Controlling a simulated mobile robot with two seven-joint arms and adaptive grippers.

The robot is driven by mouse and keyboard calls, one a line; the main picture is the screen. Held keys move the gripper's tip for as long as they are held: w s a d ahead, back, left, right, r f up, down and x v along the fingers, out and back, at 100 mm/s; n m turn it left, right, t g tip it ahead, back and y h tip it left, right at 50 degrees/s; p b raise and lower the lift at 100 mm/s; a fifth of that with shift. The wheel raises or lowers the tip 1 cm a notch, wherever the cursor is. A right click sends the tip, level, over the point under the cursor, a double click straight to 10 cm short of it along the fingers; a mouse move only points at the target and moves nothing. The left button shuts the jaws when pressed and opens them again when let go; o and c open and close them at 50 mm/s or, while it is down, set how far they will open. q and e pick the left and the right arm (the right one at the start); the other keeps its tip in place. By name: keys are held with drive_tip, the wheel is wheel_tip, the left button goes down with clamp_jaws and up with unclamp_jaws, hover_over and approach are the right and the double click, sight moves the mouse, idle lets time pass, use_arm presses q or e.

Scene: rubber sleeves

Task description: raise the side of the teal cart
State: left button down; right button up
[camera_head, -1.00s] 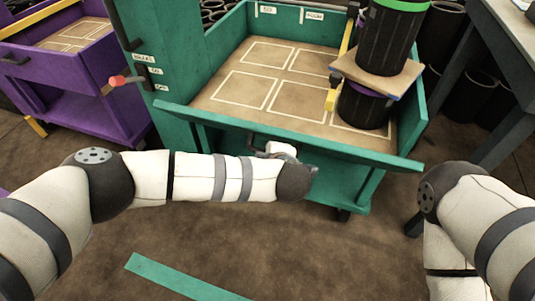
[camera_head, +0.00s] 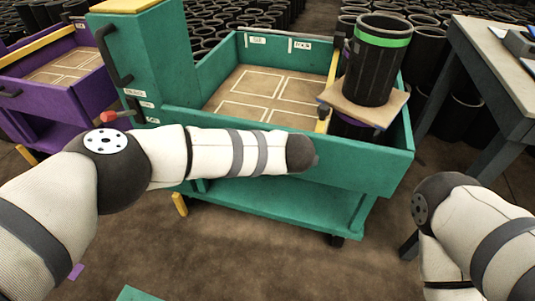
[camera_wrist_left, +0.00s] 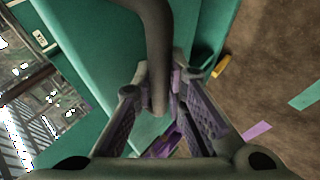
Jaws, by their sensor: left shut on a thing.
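The teal cart (camera_head: 285,205) stands ahead in the head view. Its near side panel (camera_head: 365,163) stands about upright along the front of the deck (camera_head: 245,90). My left forearm crosses in front of this panel and hides the left gripper there. In the left wrist view my left gripper (camera_wrist_left: 156,92) is shut on a dark bar handle (camera_wrist_left: 157,45), with the teal panel surface behind it. A red knob (camera_head: 108,116) sits at the cart's left corner. My right arm shows at the lower right, but its gripper is out of view.
A black sleeve with a green band (camera_head: 378,65) stands on a board (camera_head: 362,104) over another sleeve (camera_head: 352,128) at the deck's right. A purple cart (camera_head: 55,100) is at left. A table (camera_head: 500,70) stands at right.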

use_arm(q)
drive_tip(key=shift+w+d+r, duration=0.1)
drive_tip(key=shift+r, duration=0.05)
idle(0.3)
drive_tip(key=c, duration=1.6)
unclamp_jaws()
drive_tip(key=v, duration=1.2)
